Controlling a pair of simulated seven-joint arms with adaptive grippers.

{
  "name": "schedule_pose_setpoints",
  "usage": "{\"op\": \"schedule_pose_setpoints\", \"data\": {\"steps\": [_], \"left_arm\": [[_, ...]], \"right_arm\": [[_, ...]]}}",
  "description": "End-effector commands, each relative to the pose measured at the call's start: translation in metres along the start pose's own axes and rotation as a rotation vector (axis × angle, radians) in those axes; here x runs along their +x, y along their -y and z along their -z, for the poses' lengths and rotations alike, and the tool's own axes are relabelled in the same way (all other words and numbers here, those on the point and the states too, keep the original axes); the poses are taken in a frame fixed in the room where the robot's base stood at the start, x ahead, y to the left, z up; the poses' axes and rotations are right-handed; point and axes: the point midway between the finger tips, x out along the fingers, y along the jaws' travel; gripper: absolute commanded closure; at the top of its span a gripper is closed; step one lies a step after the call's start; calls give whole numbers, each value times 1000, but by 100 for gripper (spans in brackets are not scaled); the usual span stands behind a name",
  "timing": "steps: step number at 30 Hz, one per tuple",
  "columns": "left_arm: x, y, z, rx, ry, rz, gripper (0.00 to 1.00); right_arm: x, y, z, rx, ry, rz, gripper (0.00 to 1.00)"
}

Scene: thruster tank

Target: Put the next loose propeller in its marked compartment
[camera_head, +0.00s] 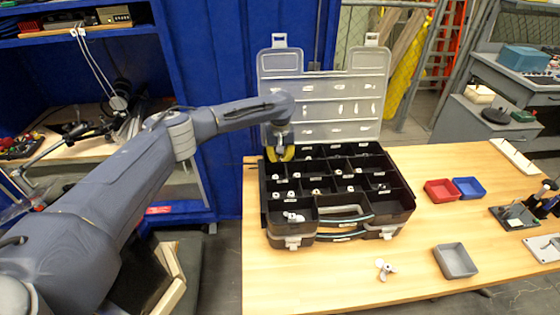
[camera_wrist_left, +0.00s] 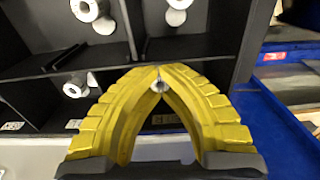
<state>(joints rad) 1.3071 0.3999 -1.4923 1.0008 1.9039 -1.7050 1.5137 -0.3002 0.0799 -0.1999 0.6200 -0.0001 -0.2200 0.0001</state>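The black compartment case (camera_head: 388,222) stands open on the table, its clear lid upright behind it. Small pale propellers sit in several of its compartments, each marked by a white label. My left gripper (camera_head: 281,156) is over the case's back left corner. Other propellers lie in compartments beyond, one at the left (camera_wrist_left: 76,88). A loose white propeller (camera_head: 385,268) lies on the table in front of the case. My right gripper is not in view.
A grey tray (camera_head: 455,261), a red tray (camera_head: 441,190) and a blue tray (camera_head: 468,188) stand on the wooden table (camera_head: 330,280) right of the case. Tools stand at the far right. The raised lid (camera_head: 330,92) is close behind my left gripper.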

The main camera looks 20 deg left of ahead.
Motion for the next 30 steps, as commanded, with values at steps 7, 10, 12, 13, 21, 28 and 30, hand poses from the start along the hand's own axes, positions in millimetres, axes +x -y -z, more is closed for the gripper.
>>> {"op": "schedule_pose_setpoints", "data": {"steps": [7,10,12,13,21,28,30], "left_arm": [[3,0,0,0,0,0,100],[2,0,0,0,0,0,91],[2,0,0,0,0,0,83],[2,0,0,0,0,0,79],[2,0,0,0,0,0,73],[-12,0,1,-1,-2,-1,73],[-23,0,1,0,-3,-2,73]], "right_arm": [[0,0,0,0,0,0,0],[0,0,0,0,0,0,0],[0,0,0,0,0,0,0],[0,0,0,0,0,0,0],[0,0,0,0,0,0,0],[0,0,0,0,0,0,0],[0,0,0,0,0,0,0]]}}
